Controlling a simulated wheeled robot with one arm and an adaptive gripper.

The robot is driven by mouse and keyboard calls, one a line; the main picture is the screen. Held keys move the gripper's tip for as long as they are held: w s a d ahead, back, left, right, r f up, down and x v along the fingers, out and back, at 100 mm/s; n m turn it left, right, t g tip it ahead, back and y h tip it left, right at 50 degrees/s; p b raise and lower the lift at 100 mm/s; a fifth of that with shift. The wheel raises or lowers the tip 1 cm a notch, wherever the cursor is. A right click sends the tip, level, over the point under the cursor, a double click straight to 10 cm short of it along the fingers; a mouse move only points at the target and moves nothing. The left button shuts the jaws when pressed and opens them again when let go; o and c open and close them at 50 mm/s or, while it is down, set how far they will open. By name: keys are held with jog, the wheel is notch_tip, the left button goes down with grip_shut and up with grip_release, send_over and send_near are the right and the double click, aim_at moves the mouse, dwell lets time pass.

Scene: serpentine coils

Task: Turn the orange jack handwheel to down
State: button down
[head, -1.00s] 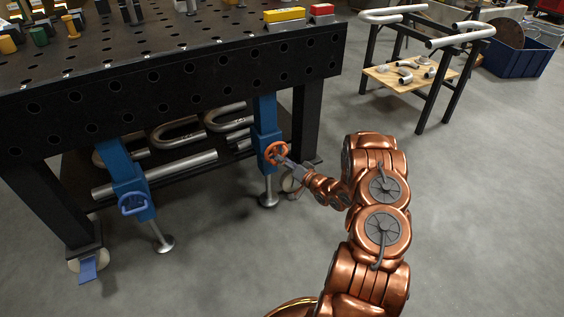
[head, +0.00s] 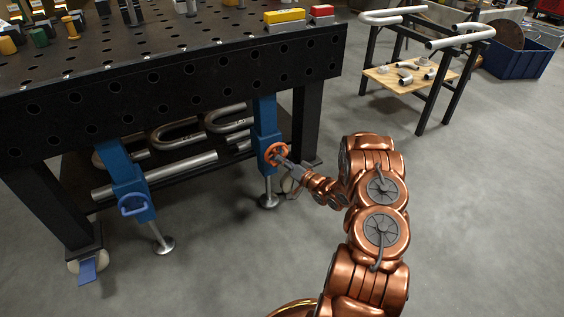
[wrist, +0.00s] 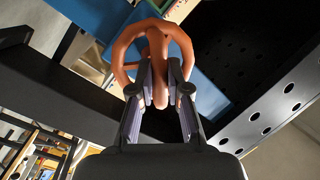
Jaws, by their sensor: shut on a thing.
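The orange jack handwheel (head: 272,154) is on the front of the right blue jack (head: 265,125) under the dark welding table. In the wrist view the handwheel (wrist: 128,52) fills the top middle, and an orange part of it runs down between my fingers. My gripper (head: 284,160) reaches in from the right and is shut on the handwheel. In the wrist view the two fingers of my gripper (wrist: 160,92) press on it from both sides. The far side of the wheel is partly hidden by the fingers.
The perforated table (head: 180,85) overhangs the jack. A second blue jack with a blue handwheel (head: 133,204) stands to the left. Bent pipes (head: 180,133) lie on the lower shelf. A rack (head: 432,100) stands at the back right.

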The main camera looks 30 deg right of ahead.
jog(key=shift+a, duration=0.15)
jog(key=shift+n, duration=0.3)
jog(key=n+g+h+b, duration=0.1)
jog(key=n+h+b, duration=0.1)
jog(key=n+b, duration=0.3)
jog(key=n+h+b, duration=0.3)
jog(key=n+b, duration=0.3)
jog(key=n, duration=0.2)
jog(key=n+g+h+b, duration=0.1)
jog(key=n+h+b, duration=0.1)
jog(key=n+b, duration=0.4)
jog(key=shift+r+n+g, duration=0.15)
jog(key=shift+n+g, duration=0.15)
jog(key=shift+n, duration=0.4)
jog(key=shift+a+b, duration=0.1)
jog(key=shift+b, duration=0.25)
jog(key=shift+w, duration=0.1)
